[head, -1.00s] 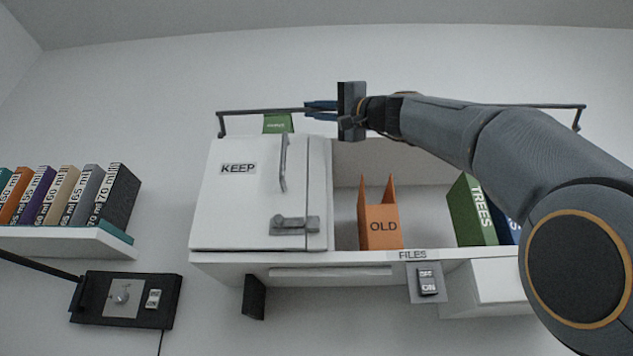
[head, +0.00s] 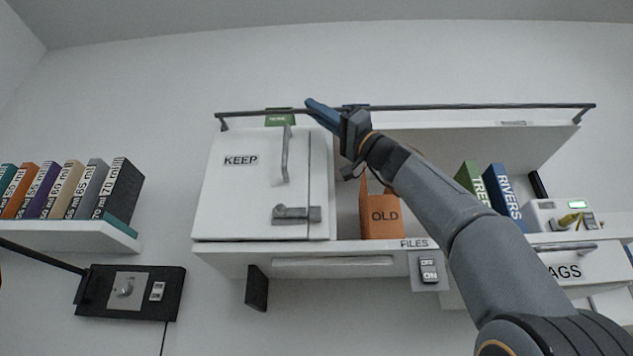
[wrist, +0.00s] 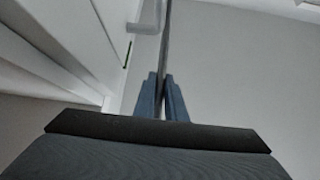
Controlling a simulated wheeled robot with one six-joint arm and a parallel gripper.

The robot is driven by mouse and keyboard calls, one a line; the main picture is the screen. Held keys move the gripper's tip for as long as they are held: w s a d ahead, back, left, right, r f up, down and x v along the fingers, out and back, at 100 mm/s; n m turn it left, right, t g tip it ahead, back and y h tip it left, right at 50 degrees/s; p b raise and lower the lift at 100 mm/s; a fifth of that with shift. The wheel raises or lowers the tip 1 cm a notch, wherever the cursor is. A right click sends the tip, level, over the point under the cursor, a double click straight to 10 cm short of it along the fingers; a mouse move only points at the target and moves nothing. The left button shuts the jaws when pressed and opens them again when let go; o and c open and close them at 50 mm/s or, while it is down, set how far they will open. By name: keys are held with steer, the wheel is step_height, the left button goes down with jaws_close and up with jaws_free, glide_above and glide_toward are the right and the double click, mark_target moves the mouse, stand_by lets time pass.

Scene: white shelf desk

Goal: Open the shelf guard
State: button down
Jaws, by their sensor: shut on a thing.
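The shelf guard is a thin dark rail (head: 460,108) running along the top front of the white shelf, with a bent bracket at each end. My gripper (head: 314,106) reaches up to the rail left of its middle, above the KEEP cabinet's right edge. In the wrist view my blue fingers (wrist: 162,80) are shut on the rail (wrist: 166,42), which runs away between them. The fingers hide a short piece of the rail in the head view.
The white KEEP door (head: 235,195) with its upright handle (head: 285,155) and latch (head: 296,214) is shut below my gripper. An orange OLD file box (head: 381,216) stands under my forearm. Green and blue books (head: 506,195) stand to the right. Free wall lies above the rail.

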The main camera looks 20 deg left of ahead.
steer(key=shift+f+n+g, duration=0.1)
steer(key=shift+n+g, duration=0.2)
steer(key=c, duration=1.8)
jaws_free()
steer(key=shift+d+f, duration=0.1)
steer(key=b+v, duration=0.7)
steer(key=shift+w+d+f, duration=0.1)
steer(key=shift+d+f, duration=0.05)
steer(key=shift+d, duration=0.05)
steer(key=shift+d, duration=0.1)
